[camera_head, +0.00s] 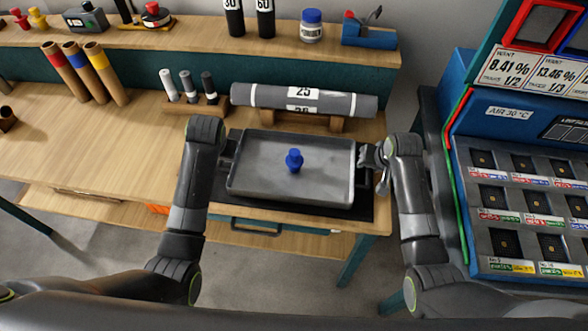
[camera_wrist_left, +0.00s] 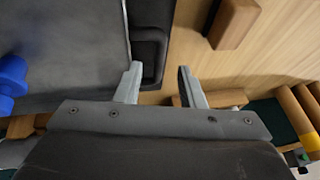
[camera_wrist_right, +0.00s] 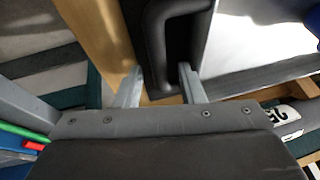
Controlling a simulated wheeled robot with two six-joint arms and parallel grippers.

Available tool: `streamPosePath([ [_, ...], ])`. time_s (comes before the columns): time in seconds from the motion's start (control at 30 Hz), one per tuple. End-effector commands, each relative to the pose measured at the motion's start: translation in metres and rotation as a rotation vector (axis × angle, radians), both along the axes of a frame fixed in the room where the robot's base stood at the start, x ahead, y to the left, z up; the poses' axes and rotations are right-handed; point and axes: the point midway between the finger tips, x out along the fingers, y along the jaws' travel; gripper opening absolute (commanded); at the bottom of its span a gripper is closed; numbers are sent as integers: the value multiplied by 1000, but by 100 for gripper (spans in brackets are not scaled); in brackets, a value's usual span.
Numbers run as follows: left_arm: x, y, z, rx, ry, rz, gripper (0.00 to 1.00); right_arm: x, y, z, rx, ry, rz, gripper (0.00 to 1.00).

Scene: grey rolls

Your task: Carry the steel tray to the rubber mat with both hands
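The grey steel tray (camera_head: 250,185) lies level at the bench's front, with a small blue knobbed object (camera_head: 294,160) standing on it. Black handles stick out at its sides. A flat black mat (camera_head: 364,209) shows past the tray's front and right edges; I cannot tell how far it runs beneath. My left gripper (camera_wrist_left: 160,72) is open, its fingertips on either side of the left handle (camera_wrist_left: 148,55); my arm mostly hides it in the head view. My right gripper (camera_wrist_right: 160,76) is open, its fingertips about the right handle (camera_wrist_right: 155,45). I see gaps between fingers and handles.
A grey roll (camera_head: 340,103) lies on a wooden cradle just behind the tray. A wooden rack (camera_head: 197,108) of small cylinders and several cardboard tubes (camera_head: 85,75) stand to the left. A blue cabinet (camera_head: 500,130) stands close at the right. The left bench top is mostly clear.

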Motion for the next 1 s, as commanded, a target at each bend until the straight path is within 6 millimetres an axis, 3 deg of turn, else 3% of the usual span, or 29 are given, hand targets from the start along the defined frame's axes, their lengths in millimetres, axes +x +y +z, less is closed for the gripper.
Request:
streamPosePath([
  [0.3,-20,-8,47,0,-3,-1,36,0,0,0,0,0,0,36],
  [0.57,-26,-10,58,0,0,1,36,-1,-1,3,0,-1,0,36],
  [0.77,-26,-10,58,0,0,0,36,-10,-4,22,0,-2,0,36],
  [1.0,-26,-10,58,0,0,0,36,-26,-10,61,0,-5,0,36],
])
